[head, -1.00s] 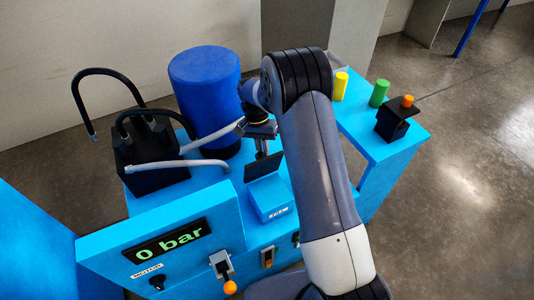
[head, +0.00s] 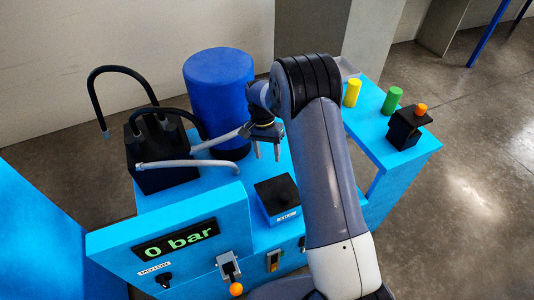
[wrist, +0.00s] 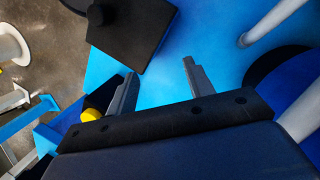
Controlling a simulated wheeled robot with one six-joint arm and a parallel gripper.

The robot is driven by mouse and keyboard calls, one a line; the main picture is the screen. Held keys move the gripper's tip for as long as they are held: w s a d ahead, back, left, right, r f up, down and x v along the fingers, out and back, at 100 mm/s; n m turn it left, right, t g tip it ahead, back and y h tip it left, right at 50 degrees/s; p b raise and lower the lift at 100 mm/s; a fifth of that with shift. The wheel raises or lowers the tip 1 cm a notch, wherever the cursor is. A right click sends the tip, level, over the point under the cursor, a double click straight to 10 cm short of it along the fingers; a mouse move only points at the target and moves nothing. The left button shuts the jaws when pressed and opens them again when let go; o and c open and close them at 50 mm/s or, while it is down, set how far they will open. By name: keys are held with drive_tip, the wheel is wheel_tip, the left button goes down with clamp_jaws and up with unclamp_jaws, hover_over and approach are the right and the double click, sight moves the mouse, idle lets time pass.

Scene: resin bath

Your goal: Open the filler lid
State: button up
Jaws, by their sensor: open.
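The filler lid (head: 277,192) is a black square plate lying flat on the small blue filler box (head: 283,217), shut. In the wrist view the black lid (wrist: 140,35) shows beyond the fingertips, near the top edge, with a dark round piece at its side. My gripper (head: 268,151) hangs above the blue bench behind the lid, pointing down, apart from it. In the wrist view its two fingers (wrist: 160,78) are spread with nothing between them.
A blue drum (head: 218,95) and a black box with hoses (head: 160,160) stand to the left. The pressure panel (head: 175,243) reads 0 bar. Yellow (head: 352,93) and green (head: 392,101) cylinders stand to the right.

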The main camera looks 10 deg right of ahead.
drive_tip(key=d+v, duration=0.1)
drive_tip(key=v, duration=0.9)
drive_tip(key=shift+a+r, duration=0.15)
drive_tip(key=shift+a, duration=0.35)
drive_tip(key=shift+s+d+f, duration=0.35)
drive_tip(key=shift+s+f, duration=0.7)
drive_tip(key=shift+f, duration=0.65)
drive_tip(key=shift+s+d+f, duration=0.35)
drive_tip(key=shift+s+f, duration=0.65)
drive_tip(key=shift+f, duration=0.65)
drive_tip(key=shift+s+d+f, duration=0.35)
drive_tip(key=shift+s+f, duration=0.7)
drive_tip(key=shift+f, duration=0.65)
drive_tip(key=shift+w, duration=0.1)
